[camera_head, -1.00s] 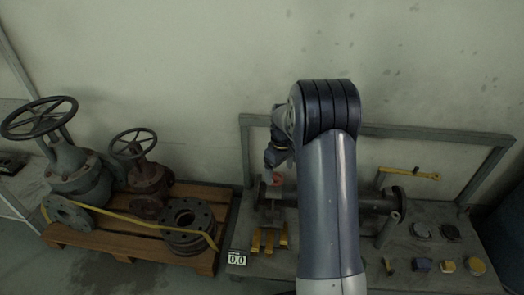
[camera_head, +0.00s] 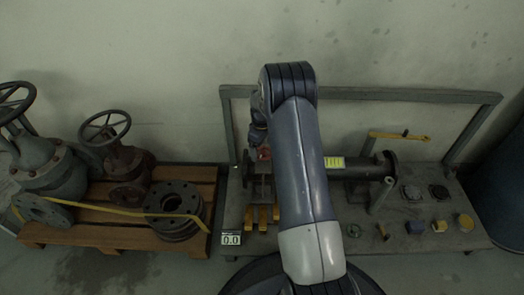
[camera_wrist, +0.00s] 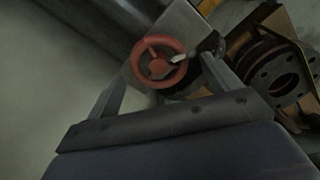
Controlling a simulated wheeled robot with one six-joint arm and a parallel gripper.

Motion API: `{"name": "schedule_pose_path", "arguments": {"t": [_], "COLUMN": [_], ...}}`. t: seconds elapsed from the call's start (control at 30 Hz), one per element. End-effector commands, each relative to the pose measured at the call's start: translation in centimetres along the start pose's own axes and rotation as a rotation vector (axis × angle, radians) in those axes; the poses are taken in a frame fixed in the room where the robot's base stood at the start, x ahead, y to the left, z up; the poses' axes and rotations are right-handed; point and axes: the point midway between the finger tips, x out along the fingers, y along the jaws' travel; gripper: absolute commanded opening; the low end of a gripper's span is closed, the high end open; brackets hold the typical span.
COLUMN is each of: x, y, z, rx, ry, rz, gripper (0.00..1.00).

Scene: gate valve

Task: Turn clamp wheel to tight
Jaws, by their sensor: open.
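The red clamp wheel (camera_wrist: 161,61) is a spoked handwheel, seen nearly face-on in the wrist view, with a small pale piece at its right side. My gripper (camera_wrist: 162,72) is open, one finger left and one right of the wheel in the picture. The wheel appears between or just beyond the fingertips; I cannot tell whether they touch it. In the head view only a small red part of the wheel (camera_head: 264,153) shows below my gripper (camera_head: 257,144). The dark pipe (camera_head: 350,171) lies on the bench, partly hidden by my arm.
A display (camera_head: 230,239) reads 0.0. A pallet (camera_head: 120,233) with valves and flanges (camera_head: 174,211) stands left.

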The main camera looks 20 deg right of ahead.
Motion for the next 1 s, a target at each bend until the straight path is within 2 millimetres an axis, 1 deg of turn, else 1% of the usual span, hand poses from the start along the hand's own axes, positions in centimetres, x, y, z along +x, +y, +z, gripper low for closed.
{"name": "schedule_pose_path", "arguments": {"t": [0.03,0.1,0.37,0.9,1.0], "x": [0.46,0.67,0.66,0.64,0.63], "y": [0.0,0.0,0.0,0.0,0.0], "z": [-0.01,-0.01,-0.01,0.0,0.0], "rx": [0.0,0.0,0.0,0.0,0.002], "ry": [0.0,0.0,0.0,0.0,0.0], "rz": [0.0,0.0,0.0,0.0,0.0], "gripper": [0.84,0.84,0.84,0.41,0.4]}}
